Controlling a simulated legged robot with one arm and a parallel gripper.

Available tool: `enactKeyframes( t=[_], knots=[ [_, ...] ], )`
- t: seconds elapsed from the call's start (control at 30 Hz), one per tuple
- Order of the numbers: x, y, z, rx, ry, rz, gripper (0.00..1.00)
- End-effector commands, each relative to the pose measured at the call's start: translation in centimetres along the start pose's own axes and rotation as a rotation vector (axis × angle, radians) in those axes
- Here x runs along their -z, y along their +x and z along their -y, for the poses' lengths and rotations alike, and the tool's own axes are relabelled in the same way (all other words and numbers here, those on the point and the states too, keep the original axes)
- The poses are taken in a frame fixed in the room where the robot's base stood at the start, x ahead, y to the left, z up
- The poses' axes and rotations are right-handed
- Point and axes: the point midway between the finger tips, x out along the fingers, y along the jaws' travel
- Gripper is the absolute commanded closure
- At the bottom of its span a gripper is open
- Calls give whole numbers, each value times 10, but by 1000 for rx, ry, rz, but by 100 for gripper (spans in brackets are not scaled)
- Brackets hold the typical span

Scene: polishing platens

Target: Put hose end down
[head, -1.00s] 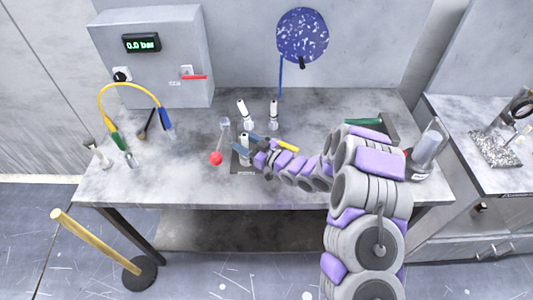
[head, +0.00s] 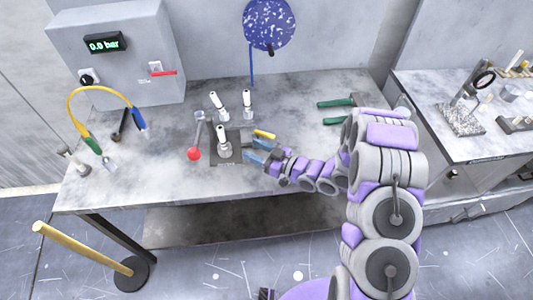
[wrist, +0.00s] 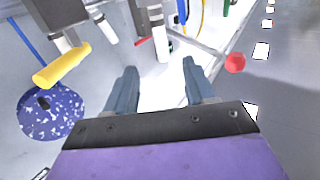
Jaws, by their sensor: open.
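A yellow hose (head: 101,88) arches over the left of the bench. Its green end (head: 93,145) is at the left, by a metal fitting on the bench, and its blue end (head: 138,118) is at the right; exact contact is unclear. Both ends lie well left of my gripper. My gripper (head: 255,151) is open and empty, just right of a white-topped metal fitting (head: 222,143) that stands upright on a dark plate (head: 229,162). In the wrist view the two blue fingers (wrist: 160,86) are apart with nothing between them.
A red ball-ended lever (head: 194,153) stands left of the plate. Two more white-topped fittings (head: 247,104) stand behind it. A yellow handle (head: 264,134) is close behind my gripper. Green-handled tools (head: 335,103) lie at the right.

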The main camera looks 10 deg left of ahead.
Motion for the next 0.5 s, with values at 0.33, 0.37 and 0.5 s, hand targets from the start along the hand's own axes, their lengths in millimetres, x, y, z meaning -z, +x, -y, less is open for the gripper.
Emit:
enactKeyframes(
  t=[0.33,0.37,0.5],
  knots=[
    [0,-35,0,-1,0,0,46],
    [0,-37,0,-1,0,0,46],
    [0,-39,0,0,0,0,46]
  ],
)
